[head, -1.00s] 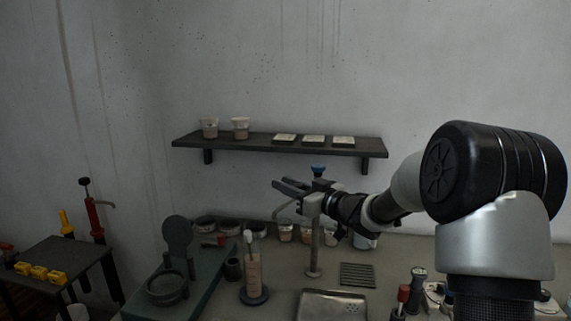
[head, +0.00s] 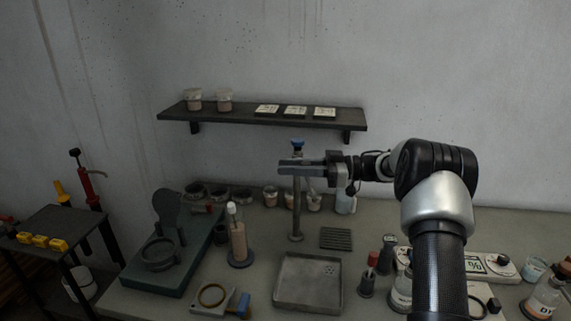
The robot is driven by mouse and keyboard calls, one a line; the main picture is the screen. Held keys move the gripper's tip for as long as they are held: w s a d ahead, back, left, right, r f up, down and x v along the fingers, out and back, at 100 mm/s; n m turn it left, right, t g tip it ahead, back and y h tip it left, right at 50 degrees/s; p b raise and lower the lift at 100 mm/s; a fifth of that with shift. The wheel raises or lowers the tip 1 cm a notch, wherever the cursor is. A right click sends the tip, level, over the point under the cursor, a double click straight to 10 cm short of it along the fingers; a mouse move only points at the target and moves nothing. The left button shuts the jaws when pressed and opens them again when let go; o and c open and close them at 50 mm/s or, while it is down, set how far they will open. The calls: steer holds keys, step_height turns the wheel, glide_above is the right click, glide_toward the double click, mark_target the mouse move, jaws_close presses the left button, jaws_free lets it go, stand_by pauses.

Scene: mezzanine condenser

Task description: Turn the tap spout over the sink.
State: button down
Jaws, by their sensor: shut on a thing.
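The tap is a thin grey upright post (head: 296,215) with a blue knob (head: 298,146) on top, standing on the bench behind the sink. The sink (head: 281,291) is a shallow grey square basin with a drain at its right. My gripper (head: 292,166) reaches in from the right, just below the blue knob, its fingers pointing left across the top of the post. It is shut on the tap. The fingers cover the upper part of the tap, and I cannot make out clearly which way the spout points.
A dark ribbed mat (head: 336,238) lies right of the post. A pestle-like stand (head: 238,243) stands left of the sink. Jars and bottles (head: 366,281) crowd the right. A wall shelf (head: 262,118) hangs above and behind my gripper.

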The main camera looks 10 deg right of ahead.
steer(key=shift+d+r+g, duration=0.1)
steer(key=shift+r+g, duration=0.05)
steer(key=shift+g, duration=0.25)
steer(key=c, duration=1.5)
jaws_free()
steer(key=shift+c, duration=0.2)
steer(key=shift+d, duration=0.1)
steer(key=s+d+b, duration=0.1)
steer(key=s+d, duration=0.1)
steer(key=d, duration=1.5)
steer(key=shift+d+b, duration=0.15)
steer(key=shift+b, duration=0.25)
